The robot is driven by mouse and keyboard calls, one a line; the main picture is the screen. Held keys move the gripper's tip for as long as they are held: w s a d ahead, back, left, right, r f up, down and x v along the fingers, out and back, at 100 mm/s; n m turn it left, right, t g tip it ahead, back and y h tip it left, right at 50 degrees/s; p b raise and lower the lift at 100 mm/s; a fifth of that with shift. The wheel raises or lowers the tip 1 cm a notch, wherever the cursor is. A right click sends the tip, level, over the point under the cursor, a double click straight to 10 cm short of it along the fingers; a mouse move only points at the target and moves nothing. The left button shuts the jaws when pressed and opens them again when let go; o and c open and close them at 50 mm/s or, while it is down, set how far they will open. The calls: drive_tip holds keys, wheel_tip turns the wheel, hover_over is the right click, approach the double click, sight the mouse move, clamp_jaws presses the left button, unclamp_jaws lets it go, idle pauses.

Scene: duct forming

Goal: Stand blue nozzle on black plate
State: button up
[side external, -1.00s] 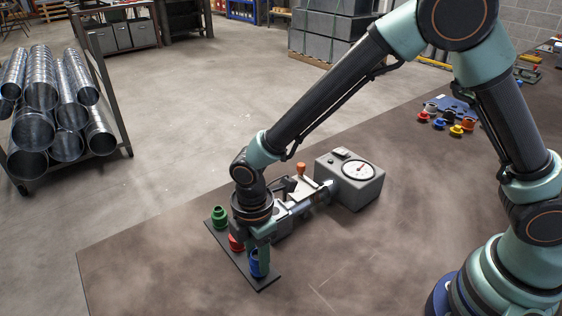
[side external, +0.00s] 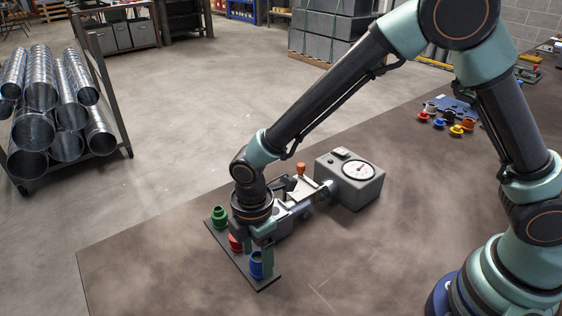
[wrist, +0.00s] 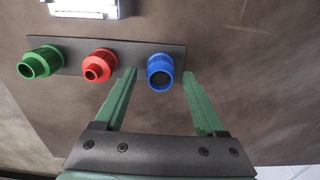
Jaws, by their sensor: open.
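The blue nozzle (side external: 257,265) stands upright at the near end of the black plate (side external: 262,284), its open top showing in the wrist view (wrist: 160,73). A red nozzle (wrist: 98,66) and a green nozzle (wrist: 40,62) stand in a row with it on the plate; they also show in the side view, the green one (side external: 219,216) at the far end and the red one (side external: 235,243) partly hidden. My gripper (wrist: 158,72) is open, with a finger on either side of the blue nozzle and a visible gap to each in the wrist view.
A clamp fixture with an orange knob (side external: 300,169) and a grey gauge box (side external: 350,182) stand behind my gripper. Several coloured fittings (side external: 448,119) lie at the far right of the brown table. The table is clear in front and to the right of the plate.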

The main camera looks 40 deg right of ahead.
sight(257, 257)
wheel_tip(257, 257, up, 11)
drive_tip(key=s+d+r+m+t, duration=0.1)
drive_tip(key=d+r+m+t, duration=0.1)
drive_tip(key=d+m, duration=0.4)
drive_tip(key=s+d+r+m+t, duration=0.1)
drive_tip(key=s+d+r+m, duration=0.1)
drive_tip(key=d+r+m, duration=0.3)
drive_tip(key=s+d+r+m+t, duration=0.2)
drive_tip(key=d+r+m, duration=0.2)
drive_tip(key=d+m, duration=0.3)
drive_tip(key=d, duration=0.5)
drive_tip(key=shift+s+d+t, duration=0.25)
drive_tip(key=shift+d+t, duration=0.05)
drive_tip(key=shift+d, duration=0.05)
